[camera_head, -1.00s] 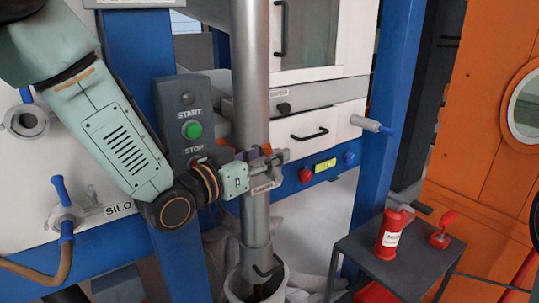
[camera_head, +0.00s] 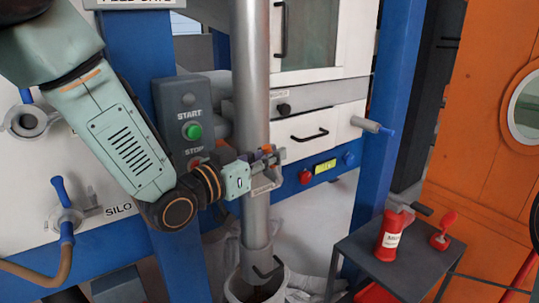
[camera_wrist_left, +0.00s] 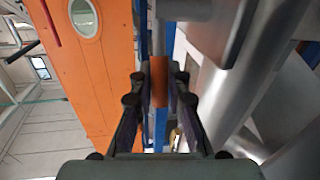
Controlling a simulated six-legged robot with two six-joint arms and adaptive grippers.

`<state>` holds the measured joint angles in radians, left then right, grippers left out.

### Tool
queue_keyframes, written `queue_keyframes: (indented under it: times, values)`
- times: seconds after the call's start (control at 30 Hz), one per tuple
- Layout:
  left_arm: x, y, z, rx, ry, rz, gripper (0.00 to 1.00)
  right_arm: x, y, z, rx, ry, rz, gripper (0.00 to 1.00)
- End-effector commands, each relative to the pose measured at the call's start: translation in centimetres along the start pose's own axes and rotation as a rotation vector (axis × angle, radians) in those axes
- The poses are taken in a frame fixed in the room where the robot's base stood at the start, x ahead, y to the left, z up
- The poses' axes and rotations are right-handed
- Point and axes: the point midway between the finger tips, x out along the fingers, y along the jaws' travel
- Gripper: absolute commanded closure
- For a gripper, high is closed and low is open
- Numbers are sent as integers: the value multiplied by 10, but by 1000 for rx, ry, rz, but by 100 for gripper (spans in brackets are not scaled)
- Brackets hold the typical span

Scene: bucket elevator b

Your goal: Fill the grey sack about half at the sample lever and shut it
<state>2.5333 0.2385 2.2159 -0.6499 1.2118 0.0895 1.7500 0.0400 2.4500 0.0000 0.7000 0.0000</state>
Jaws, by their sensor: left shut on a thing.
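My left gripper (camera_head: 268,158) is shut on the sample lever (camera_head: 264,184) on the front of the grey vertical pipe. Fingers hide much of the lever. A pale grey open-topped container (camera_head: 237,289), seemingly the grey sack, is around the pipe's lower end, cut off by the bottom edge. Something brown shows inside; how full it is I cannot tell. My right gripper is not in view.
A START/STOP panel (camera_head: 184,125) stands left of the pipe, close to my left arm. A small dark table (camera_head: 405,262) at the right bears a red bottle (camera_head: 390,236) and a red-handled tool (camera_head: 442,232). A blue post (camera_head: 383,130) stands between.

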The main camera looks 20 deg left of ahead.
Motion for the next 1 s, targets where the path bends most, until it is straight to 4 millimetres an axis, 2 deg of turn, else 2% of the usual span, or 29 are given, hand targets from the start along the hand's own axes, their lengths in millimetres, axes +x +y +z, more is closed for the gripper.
queue_keyframes:
  times: [0.47,1.0]
  values:
    - [-1,0,1,-2,9,0,100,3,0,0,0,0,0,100]
    - [-13,-4,10,-41,218,13,100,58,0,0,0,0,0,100]
